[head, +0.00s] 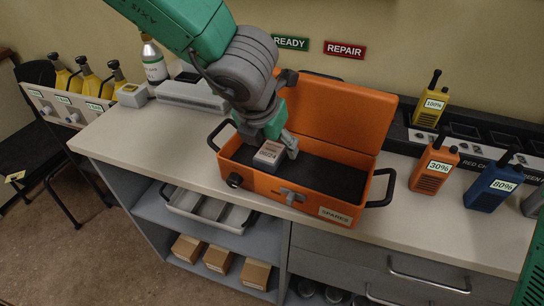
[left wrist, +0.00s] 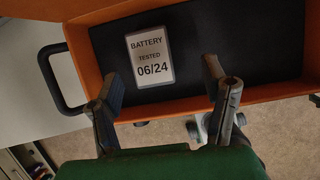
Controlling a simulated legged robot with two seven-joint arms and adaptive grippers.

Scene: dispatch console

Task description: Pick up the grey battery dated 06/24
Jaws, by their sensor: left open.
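The grey battery (head: 269,154) lies in the left part of the open orange case (head: 334,215) on its dark lining. In the left wrist view its label on the battery (left wrist: 150,57) reads "BATTERY TESTED 06/24". My left gripper (head: 278,146) is over the case, close to the battery in the head view. In the left wrist view the two fingers of my left gripper (left wrist: 170,95) are apart with nothing between them, and the battery lies beyond the fingertips, nearer the left finger. My right gripper is not seen; a bit of green arm shows at the bottom right.
The case lid stands open at the back, and black handles (head: 383,189) stick out at its sides. Radios marked 100% (head: 430,107), 30% (head: 434,170) and 80% (head: 490,188) stand to the right.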

